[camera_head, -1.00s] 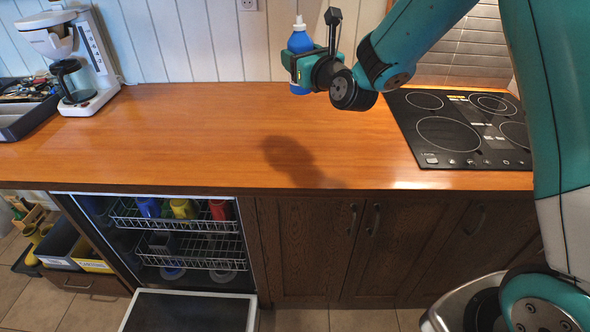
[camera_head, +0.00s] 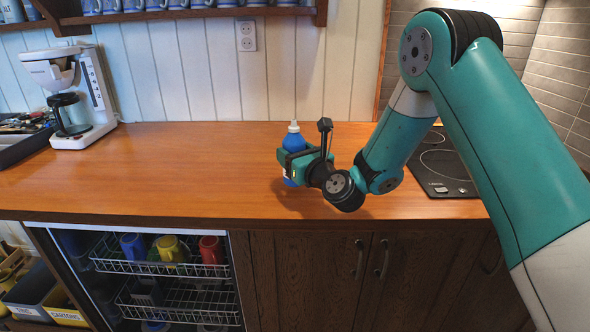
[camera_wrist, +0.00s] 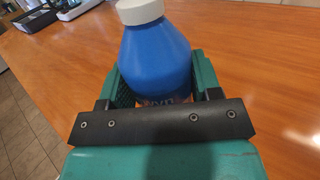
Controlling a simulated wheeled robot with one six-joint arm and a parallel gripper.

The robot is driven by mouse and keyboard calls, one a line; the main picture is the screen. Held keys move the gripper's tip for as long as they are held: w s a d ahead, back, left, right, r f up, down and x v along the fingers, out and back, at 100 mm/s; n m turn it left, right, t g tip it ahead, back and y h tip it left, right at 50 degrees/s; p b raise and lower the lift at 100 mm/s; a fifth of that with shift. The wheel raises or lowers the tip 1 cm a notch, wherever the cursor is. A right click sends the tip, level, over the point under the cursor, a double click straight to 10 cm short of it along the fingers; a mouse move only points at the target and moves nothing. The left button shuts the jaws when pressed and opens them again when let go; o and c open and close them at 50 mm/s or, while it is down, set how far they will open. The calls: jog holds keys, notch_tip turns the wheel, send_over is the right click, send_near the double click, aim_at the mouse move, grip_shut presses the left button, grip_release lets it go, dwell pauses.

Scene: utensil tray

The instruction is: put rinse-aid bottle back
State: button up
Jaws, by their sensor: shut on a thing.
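The rinse-aid bottle (camera_head: 293,143) is blue with a white cap and stands upright in my gripper (camera_head: 291,160). In the wrist view the bottle (camera_wrist: 155,55) sits between the two teal fingers of my gripper (camera_wrist: 158,78), with part of a label showing low on it. The fingers are shut around its body. The bottle is over the middle of the wooden worktop (camera_head: 200,175), with a dark shadow close under the gripper. I cannot tell whether its base touches the wood.
A coffee maker (camera_head: 80,100) and a dark utensil tray (camera_head: 22,140) stand at the left. A black hob (camera_head: 440,165) is at the right, partly behind my arm. Below is an open dishwasher with mugs (camera_head: 170,248). A mug shelf (camera_head: 190,13) hangs above. The worktop around the bottle is clear.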

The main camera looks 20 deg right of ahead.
jog(key=shift+f, duration=0.85)
jog(key=shift+f+b, duration=0.2)
jog(key=shift+b, duration=0.15)
jog(key=o, duration=1.2)
jog(key=shift+r, duration=0.1)
jog(key=shift+r, duration=0.1)
